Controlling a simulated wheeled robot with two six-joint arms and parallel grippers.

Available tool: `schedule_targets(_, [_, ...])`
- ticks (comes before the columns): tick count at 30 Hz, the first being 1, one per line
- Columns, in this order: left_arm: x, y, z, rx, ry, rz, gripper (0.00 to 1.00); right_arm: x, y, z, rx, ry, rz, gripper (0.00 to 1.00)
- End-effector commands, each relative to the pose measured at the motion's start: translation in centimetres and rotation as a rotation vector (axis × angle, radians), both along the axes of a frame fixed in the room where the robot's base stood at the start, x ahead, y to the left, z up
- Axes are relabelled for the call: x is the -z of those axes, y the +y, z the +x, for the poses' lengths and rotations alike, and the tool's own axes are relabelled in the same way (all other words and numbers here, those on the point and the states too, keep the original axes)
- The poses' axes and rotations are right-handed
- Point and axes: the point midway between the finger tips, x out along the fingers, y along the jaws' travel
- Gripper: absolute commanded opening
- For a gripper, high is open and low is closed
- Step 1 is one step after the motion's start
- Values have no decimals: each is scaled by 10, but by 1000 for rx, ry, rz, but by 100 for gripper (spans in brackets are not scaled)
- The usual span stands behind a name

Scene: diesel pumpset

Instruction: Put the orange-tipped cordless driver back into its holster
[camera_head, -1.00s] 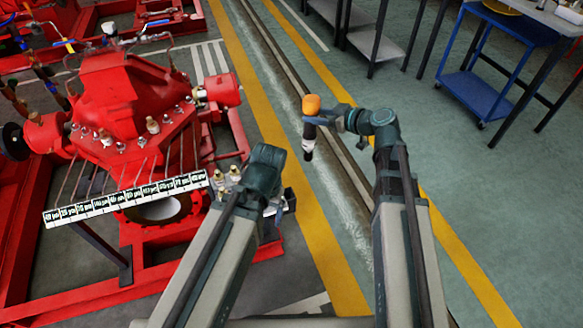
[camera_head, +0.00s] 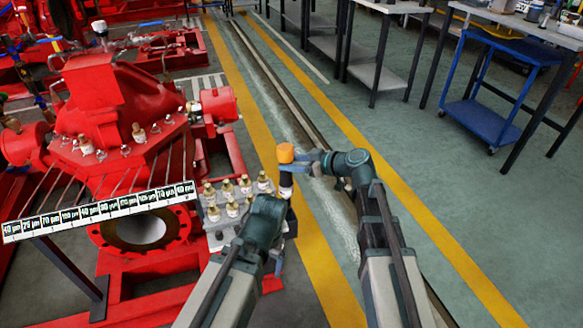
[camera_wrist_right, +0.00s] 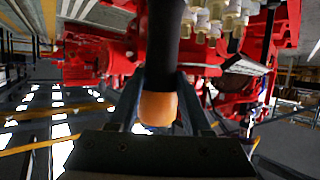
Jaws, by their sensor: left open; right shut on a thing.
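The cordless driver has an orange end (camera_head: 286,153) and a black body (camera_head: 286,184). My right gripper (camera_head: 298,161) is shut on it and holds it roughly upright, orange end up, beside the grey block of fittings. In the right wrist view the orange end (camera_wrist_right: 158,108) sits between the fingers of my right gripper (camera_wrist_right: 158,92), with the black body running away from the camera. My left gripper (camera_head: 277,262) is low, below the driver and apart from it. It is open; its fingers are mostly hidden by its wrist. I cannot make out the holster clearly.
A grey block with several brass-topped fittings (camera_head: 232,208) stands just left of the driver. A white labelled strip (camera_head: 100,211) is in front of the red pumpset (camera_head: 120,110). A blue cart (camera_head: 483,122) and grey benches stand at the right and back. The floor between is clear.

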Motion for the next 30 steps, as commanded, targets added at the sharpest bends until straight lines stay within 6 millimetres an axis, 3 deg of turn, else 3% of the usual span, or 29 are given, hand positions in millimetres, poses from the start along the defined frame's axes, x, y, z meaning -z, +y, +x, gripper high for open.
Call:
schedule_targets(14, [5, 0, 0, 1, 0, -1, 83, 4, 0, 0, 1, -1, 1, 0])
schedule_targets(30, [57, -1, 0, 5, -1, -6, 83, 57, 0, 0, 1, -1, 1, 0])
